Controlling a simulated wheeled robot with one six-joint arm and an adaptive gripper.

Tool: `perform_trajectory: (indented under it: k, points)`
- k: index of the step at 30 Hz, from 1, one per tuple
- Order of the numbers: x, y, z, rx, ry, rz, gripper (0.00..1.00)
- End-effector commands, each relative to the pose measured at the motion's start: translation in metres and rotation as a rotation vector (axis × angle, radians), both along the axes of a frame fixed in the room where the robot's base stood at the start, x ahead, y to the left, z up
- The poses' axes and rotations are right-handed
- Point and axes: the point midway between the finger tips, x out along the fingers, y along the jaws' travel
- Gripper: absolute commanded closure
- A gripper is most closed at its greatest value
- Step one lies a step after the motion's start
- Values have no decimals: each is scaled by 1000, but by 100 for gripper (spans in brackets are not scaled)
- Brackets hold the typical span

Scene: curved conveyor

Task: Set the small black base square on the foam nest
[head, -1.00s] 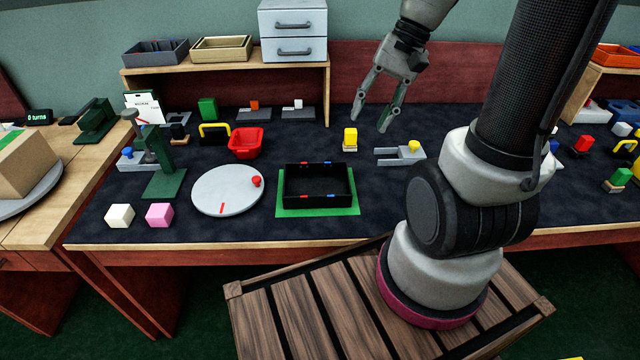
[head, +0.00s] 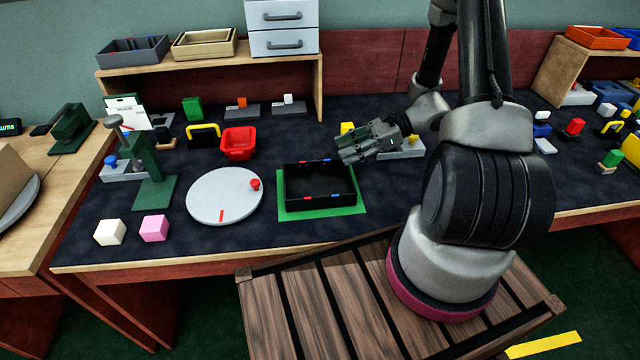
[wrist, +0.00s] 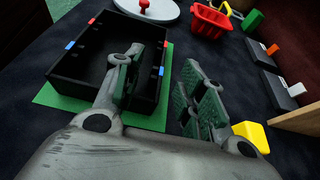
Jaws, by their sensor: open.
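An open black box-like base (head: 335,202) with red and blue marks on its rim lies on a green sheet (head: 291,214), which I take as the foam nest. Green shows around the base, widest at the front and right. In the wrist view the base (wrist: 75,72) looks empty, with green sheet (wrist: 150,122) along its near edges. My gripper (head: 342,150) is open and low at the base's back right. In the wrist view, one finger of my gripper (wrist: 160,85) overlaps the base and the other is outside its wall. I cannot tell whether either touches.
A grey-white disc (head: 205,198) with a red knob lies left of the base, and a red bin (head: 238,143) behind. A yellow block (head: 347,128) and a grey fixture (head: 408,150) are close to my gripper.

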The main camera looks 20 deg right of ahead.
Motion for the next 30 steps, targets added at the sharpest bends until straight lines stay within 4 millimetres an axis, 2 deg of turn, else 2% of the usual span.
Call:
perform_trajectory:
  k: [5, 18, 26, 30]
  points:
    - [4, 13, -9, 10, 10, -11, 60]
    - [14, 67, -33, 9, 8, -9, 60]
    - [15, 70, -35, 8, 7, -11, 60]
    - [15, 70, -34, 8, 7, -11, 84]
